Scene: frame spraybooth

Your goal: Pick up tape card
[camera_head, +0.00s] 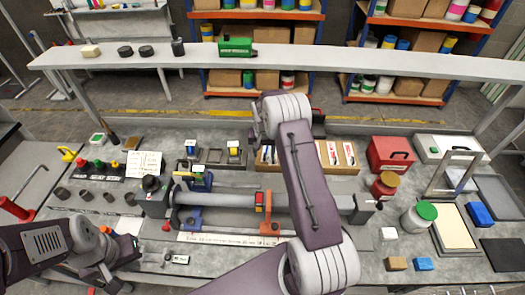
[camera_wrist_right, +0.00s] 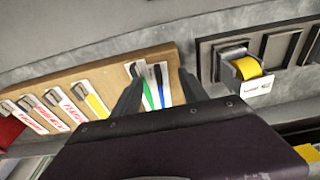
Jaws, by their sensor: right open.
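A brown tray (camera_wrist_right: 165,58) holds several white cards in slots. One white card (camera_wrist_right: 150,84) with a green and a dark blue strip lies between the fingers of my right gripper (camera_wrist_right: 160,76) in the right wrist view. The fingers are apart, and contact cannot be told. Other cards, with red lettering (camera_wrist_right: 68,108) or a yellow strip (camera_wrist_right: 93,100), lie to the left. I cannot tell for sure which is the tape card. In the head view the tray (camera_head: 306,168) is partly behind my right arm, which hides that gripper. My left gripper (camera_head: 112,283) is low at the left, its jaws unclear.
A yellow roll (camera_wrist_right: 247,67) with a white label sits in a dark holder beside the tray. A clamped grey tube (camera_head: 235,199) lies in front. A shelf (camera_head: 300,58) runs behind.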

